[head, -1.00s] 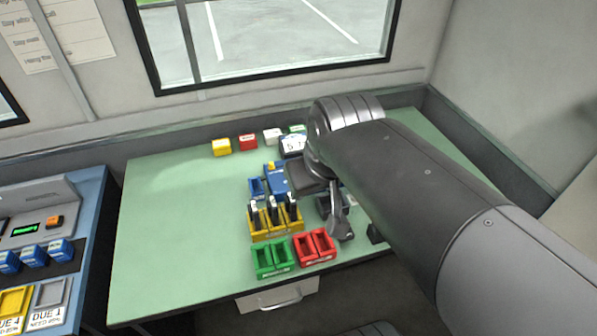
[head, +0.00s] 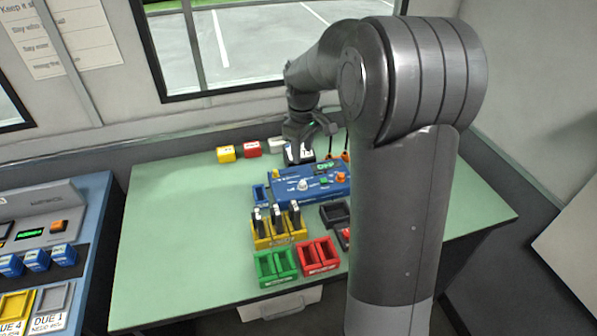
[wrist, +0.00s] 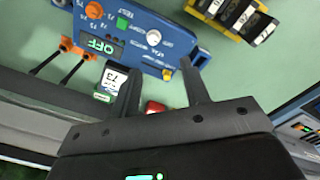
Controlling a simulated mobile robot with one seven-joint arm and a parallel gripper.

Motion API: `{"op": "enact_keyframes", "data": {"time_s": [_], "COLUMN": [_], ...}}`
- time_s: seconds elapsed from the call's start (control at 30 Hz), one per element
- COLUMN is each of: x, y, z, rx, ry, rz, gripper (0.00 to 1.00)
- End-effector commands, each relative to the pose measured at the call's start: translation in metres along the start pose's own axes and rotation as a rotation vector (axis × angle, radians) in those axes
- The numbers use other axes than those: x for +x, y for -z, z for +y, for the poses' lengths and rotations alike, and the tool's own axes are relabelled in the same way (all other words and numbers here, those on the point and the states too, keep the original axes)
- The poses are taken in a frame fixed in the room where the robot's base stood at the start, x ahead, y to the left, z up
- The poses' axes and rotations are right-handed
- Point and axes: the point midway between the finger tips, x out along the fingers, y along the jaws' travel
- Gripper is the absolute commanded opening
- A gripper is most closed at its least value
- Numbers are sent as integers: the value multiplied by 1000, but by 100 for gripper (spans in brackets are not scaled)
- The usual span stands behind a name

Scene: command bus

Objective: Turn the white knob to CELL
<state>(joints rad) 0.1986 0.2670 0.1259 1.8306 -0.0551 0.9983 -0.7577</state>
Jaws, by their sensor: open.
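The white knob (head: 303,184) sits on the front-left part of a blue device (head: 318,196) on the green table. It also shows in the wrist view (wrist: 153,37), with markings around it too small to read. The device's display (wrist: 97,44) reads OFF. A green button (wrist: 121,24) and an orange knob (wrist: 94,10) are on the same face. My gripper (wrist: 160,74) is open and empty, its fingertips near the device's edge, apart from the white knob. In the head view my gripper is behind the device, with its fingers partly hidden.
A white box marked T3 (wrist: 110,82) and a red block (wrist: 153,107) lie close to my fingers. Black plugs with orange ends (wrist: 72,50) stick out beside the device. A yellow rack (head: 280,240) with upright items, green trays (head: 277,267) and red trays (head: 318,255) stand in front.

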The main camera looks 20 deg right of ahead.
Motion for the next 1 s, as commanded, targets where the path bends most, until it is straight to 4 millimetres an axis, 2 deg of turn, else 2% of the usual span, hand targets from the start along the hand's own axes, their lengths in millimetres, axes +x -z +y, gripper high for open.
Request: {"op": "enact_keyframes", "data": {"time_s": [0.03,0.1,0.27,0.47,0.8,1.0], "x": [11,21,34,54,117,138], "y": [4,8,12,12,11,10], "z": [7,14,22,22,18,18], "rx": [-19,-44,-74,-78,-78,-78], "ry": [15,27,44,48,47,46], "rz": [-9,-16,-23,-26,-25,-24], "gripper": [42,42,42,42,42,42]}}
